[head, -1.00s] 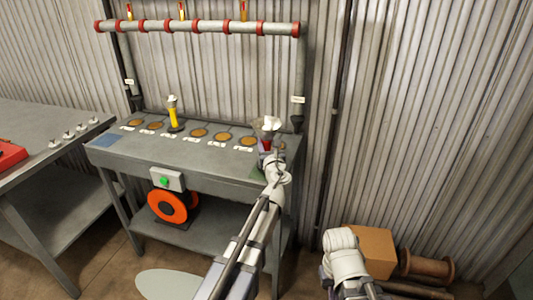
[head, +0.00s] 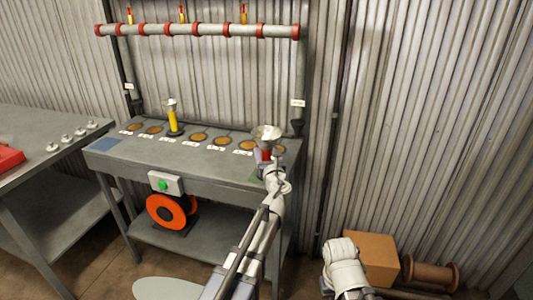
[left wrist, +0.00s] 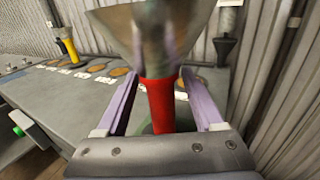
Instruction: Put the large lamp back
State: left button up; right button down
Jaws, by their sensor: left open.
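A lamp with a red body and a wide silver cone-shaped head (head: 267,132) stands upright at the right end of the grey bench. It fills the middle of the left wrist view, where its red body (left wrist: 160,103) stands between the two fingers. My left gripper (head: 264,157) is open around the red body, with a finger on each side and gaps visible. The lamp's base is hidden behind the gripper. A second lamp, yellow with a smaller pale head (head: 174,118), stands upright on the bench further left. My right gripper is out of view; part of my right arm shows at the lower right.
The bench (head: 215,170) has a row of labelled round brown spots (head: 199,137) and a blue patch. A pipe frame (head: 200,29) with red joints stands behind it. An orange reel (head: 170,209) sits below. A cardboard box (head: 372,257) and spool lie on the floor.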

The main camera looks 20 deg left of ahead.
pick_arm(q)
jog(key=shift+r, duration=0.1)
jog(key=shift+s+d, duration=0.1)
jog(key=shift+s, duration=0.15)
jog(key=v, duration=1.1)
jog(key=shift+s, duration=0.2)
jog(key=shift+d, duration=0.1)
jog(key=s+f+n+g, duration=0.95)
jog(key=f+n, duration=0.45)
jog(key=n, duration=0.3)
jog(key=s+d+f+n+g+h, duration=0.3)
jog(key=s+d+f+n, duration=0.1)
jog(key=s, duration=0.4)
jog(key=s+d+f+n+g+h, duration=0.3)
jog(key=s+d+n+g, duration=0.1)
jog(key=s+d+n, duration=0.2)
jog(key=shift+s+d+f, duration=0.35)
jog(key=shift+s+d, duration=0.55)
jog(key=shift+s, duration=0.15)
